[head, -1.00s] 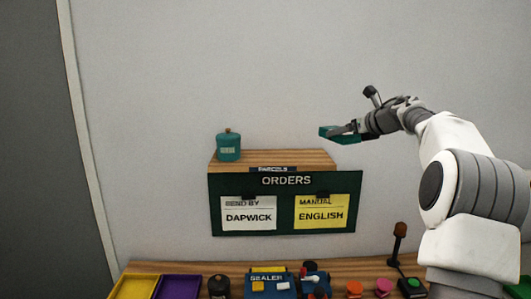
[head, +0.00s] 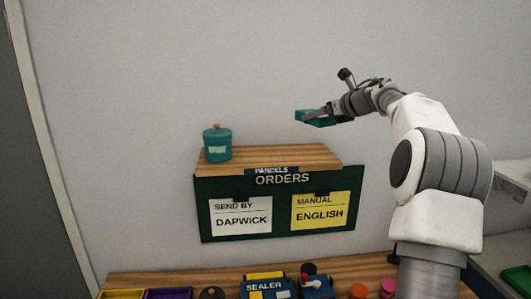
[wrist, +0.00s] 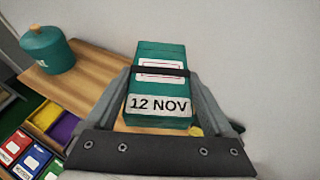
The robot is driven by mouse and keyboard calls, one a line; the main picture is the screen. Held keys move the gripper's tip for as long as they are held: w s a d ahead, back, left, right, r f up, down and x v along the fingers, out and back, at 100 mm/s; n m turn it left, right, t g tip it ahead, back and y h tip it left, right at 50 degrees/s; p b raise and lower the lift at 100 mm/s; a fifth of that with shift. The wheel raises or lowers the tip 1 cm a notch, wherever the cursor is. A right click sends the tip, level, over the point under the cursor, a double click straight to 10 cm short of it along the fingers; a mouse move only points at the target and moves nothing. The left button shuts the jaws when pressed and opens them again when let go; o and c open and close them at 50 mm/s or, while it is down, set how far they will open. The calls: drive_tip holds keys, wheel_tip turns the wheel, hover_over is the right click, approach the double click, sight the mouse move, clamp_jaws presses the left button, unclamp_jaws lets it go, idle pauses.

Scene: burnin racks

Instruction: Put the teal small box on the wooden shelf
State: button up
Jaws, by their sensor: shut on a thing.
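The teal small box (head: 316,119) is held in my gripper (head: 328,112), up in the air above the right part of the wooden shelf (head: 285,157). In the wrist view the teal box (wrist: 160,83) sits between the two fingers of my gripper (wrist: 160,100), with a "12 NOV" label and a dark band facing the camera. The wooden shelf (wrist: 97,85) shows below and behind the box, with a clear gap in the head view. My gripper is shut on the box.
A teal lidded jar (head: 217,145) stands on the shelf's left end; the shelf's middle and right are bare. A green "ORDERS" board (head: 280,205) hangs in front below the shelf. A workbench (head: 200,282) with trays and a sealer lies lower down.

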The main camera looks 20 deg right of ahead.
hover_over(280, 158)
wheel_tip(280, 158, down, 7)
drive_tip(key=shift+d+r, duration=0.15)
drive_tip(key=shift+f, duration=2.05)
drive_tip(key=shift+f, duration=0.2)
drive_tip(key=o, duration=1.3)
drive_tip(key=shift+r, duration=0.1)
